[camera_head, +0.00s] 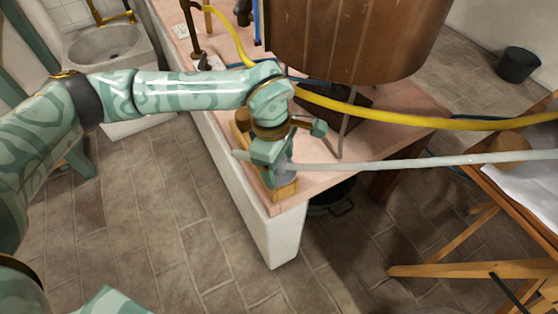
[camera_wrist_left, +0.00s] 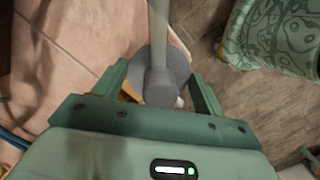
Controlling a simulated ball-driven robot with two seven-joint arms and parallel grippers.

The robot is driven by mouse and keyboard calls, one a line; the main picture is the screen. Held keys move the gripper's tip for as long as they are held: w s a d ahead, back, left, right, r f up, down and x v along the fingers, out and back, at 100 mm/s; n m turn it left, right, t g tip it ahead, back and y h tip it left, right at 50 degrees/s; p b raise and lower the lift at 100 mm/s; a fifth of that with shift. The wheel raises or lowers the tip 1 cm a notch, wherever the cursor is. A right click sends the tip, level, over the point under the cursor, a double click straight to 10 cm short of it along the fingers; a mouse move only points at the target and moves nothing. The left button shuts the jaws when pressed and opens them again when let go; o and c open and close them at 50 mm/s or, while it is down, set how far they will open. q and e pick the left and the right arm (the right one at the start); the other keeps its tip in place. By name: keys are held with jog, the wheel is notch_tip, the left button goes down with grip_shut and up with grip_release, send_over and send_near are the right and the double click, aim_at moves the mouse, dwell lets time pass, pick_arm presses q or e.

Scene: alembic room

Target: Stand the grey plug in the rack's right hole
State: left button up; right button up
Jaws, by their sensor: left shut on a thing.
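My left gripper (camera_head: 277,168) is over the near corner of the pink-topped bench and points down. It is shut on the grey plug (camera_head: 284,166), whose lower part is hard to make out. In the left wrist view the plug's round grey body (camera_wrist_left: 177,68) sits between the two fingers (camera_wrist_left: 158,82). The wooden rack (camera_head: 285,190) is below the gripper at the bench edge, mostly covered by the gripper. Its holes are not visible, and I cannot tell whether the plug touches it. My right gripper is not in view.
A pale grey hose (camera_head: 420,162) runs right from beside the gripper. A yellow hose (camera_head: 400,118) crosses behind it. A large wooden vat (camera_head: 355,40) stands above the bench (camera_head: 215,125). A wooden stand (camera_head: 470,270) is at right.

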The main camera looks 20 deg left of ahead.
pick_arm(q)
jog(key=shift+f, duration=0.4)
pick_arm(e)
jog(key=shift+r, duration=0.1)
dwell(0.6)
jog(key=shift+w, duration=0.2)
pick_arm(q)
jog(key=shift+f, duration=0.3)
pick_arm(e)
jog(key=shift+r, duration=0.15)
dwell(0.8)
pick_arm(q)
jog(key=o, duration=1.1)
jog(key=shift+c, duration=0.2)
jog(key=shift+p, duration=0.3)
jog(key=shift+r+p, duration=2.6)
jog(key=shift+r, duration=0.95)
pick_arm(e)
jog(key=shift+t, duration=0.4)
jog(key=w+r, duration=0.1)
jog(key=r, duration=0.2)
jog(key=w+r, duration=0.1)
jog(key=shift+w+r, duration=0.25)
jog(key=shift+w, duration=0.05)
